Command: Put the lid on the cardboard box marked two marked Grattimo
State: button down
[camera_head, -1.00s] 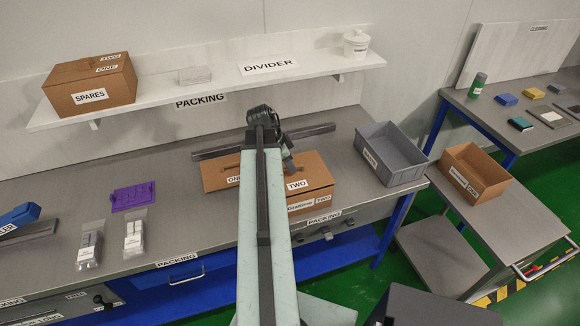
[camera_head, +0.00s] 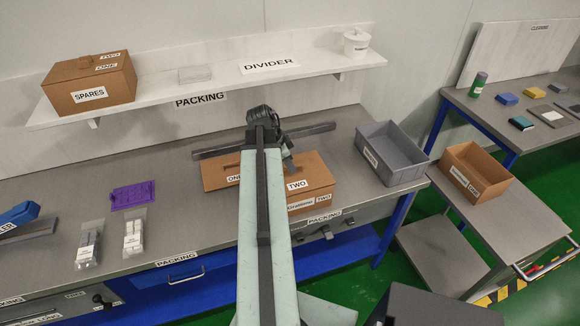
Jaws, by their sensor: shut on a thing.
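The cardboard box marked two (camera_head: 302,208) stands on the packing bench under my arm, with a "TWO" label and a small name label on its front. My gripper (camera_head: 288,163) is at the top of the lid, at the end of my arm, and is shut on the lid. My arm covers the middle of the lid and box, so the grip itself and the lid's exact seating are hidden.
A grey bin (camera_head: 393,154) stands right of the box, and an open cardboard box (camera_head: 474,172) on a cart farther right. A purple part (camera_head: 132,195) and two clear bags lie to the left. A shelf (camera_head: 220,84) behind holds the spares box (camera_head: 90,84).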

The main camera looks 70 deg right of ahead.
jog(key=shift+f, duration=0.25)
dwell(0.4)
jog(key=c, duration=0.9)
grip_release()
jog(key=shift+c, duration=0.2)
jog(key=shift+r, duration=0.15)
notch_tip(320, 180, up, 7)
jog(key=p, duration=0.6)
jog(key=shift+p, duration=0.4)
